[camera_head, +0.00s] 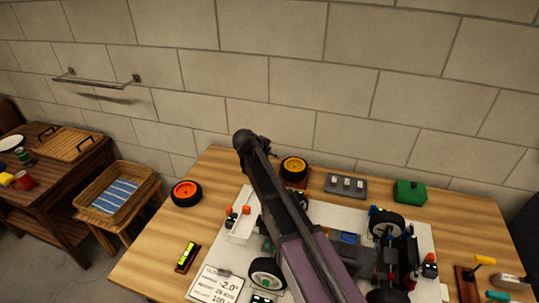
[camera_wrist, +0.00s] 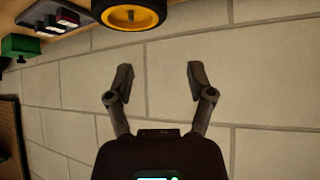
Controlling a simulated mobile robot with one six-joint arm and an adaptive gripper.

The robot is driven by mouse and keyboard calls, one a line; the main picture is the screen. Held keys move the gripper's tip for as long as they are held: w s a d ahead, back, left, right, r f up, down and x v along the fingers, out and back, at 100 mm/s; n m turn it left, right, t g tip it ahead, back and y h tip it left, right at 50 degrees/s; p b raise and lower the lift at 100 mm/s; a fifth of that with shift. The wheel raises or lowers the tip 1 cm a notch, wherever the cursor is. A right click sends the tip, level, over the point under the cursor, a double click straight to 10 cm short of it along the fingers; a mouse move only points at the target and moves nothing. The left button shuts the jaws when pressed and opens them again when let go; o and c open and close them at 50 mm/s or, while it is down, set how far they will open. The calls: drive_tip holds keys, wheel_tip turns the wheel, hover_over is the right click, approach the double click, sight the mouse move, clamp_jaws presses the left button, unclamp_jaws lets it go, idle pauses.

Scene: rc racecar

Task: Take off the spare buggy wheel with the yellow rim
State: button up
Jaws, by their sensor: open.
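The spare buggy wheel with the yellow rim (camera_head: 294,164) is a black tyre around a yellow-orange hub. It sits on a small brown base near the back of the table, just right of my arm's far end. In the wrist view the wheel (camera_wrist: 133,16) is at the top edge and partly cut off. My gripper (camera_wrist: 158,76) is open, with nothing between its fingers. The wheel appears beyond the fingertips, apart from them. In the head view my arm mostly hides the gripper.
A wheel with an orange rim (camera_head: 186,193) lies at left. A grey switch panel (camera_head: 346,186) and a green box (camera_head: 409,191) stand at the back right. The buggy (camera_head: 388,225) is on a white mat (camera_head: 425,240), partly behind my arm. A block wall (camera_head: 300,70) is behind.

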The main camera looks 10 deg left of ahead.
sight(284, 161)
drive_tip(key=shift+b+x, duration=4.25)
drive_tip(key=shift+x, duration=2.05)
drive_tip(key=shift+a, duration=0.1)
clamp_jaws()
drive_tip(key=shift+r, duration=0.1)
drive_tip(key=shift+r+p, duration=0.7)
drive_tip(key=shift+p, duration=0.05)
drive_tip(key=shift+r+p, duration=3.55)
